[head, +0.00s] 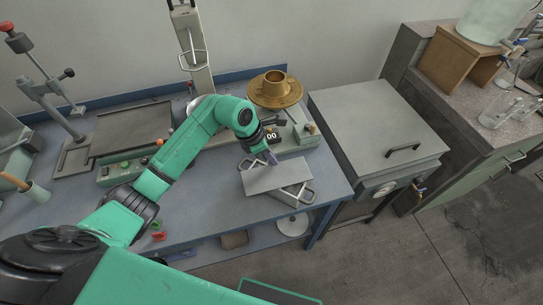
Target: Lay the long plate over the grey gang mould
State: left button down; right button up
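The long plate (278,178) is a flat light-grey slab above or on the grey gang mould (297,198). It hides most of the mould. The mould's wire handles show past the plate at the right and at the upper left. The mould sits near the bench's front right edge. My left gripper (271,159) points down at the plate's far edge, where its fingertips meet the plate. I cannot tell whether the fingers are closed on it, nor whether the plate rests fully on the mould. My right gripper is not in view.
A grey lidded tank (375,125) stands to the right of the bench (205,205). A flat-topped machine (131,130) is at the left.

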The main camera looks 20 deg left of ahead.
pick_arm(q)
jog(key=shift+f, duration=0.2)
jog(key=c, duration=1)
grip_release()
jog(key=shift+c, duration=0.2)
jog(key=shift+r, duration=0.15)
jog(key=shift+r+p, duration=0.45)
jog(key=shift+p, duration=0.05)
jog(key=b+v, duration=0.2)
jog(key=v, duration=0.9)
jog(key=shift+s+a+r+b, duration=0.15)
jog(key=shift+r+b, duration=0.2)
jog(key=shift+b, duration=0.05)
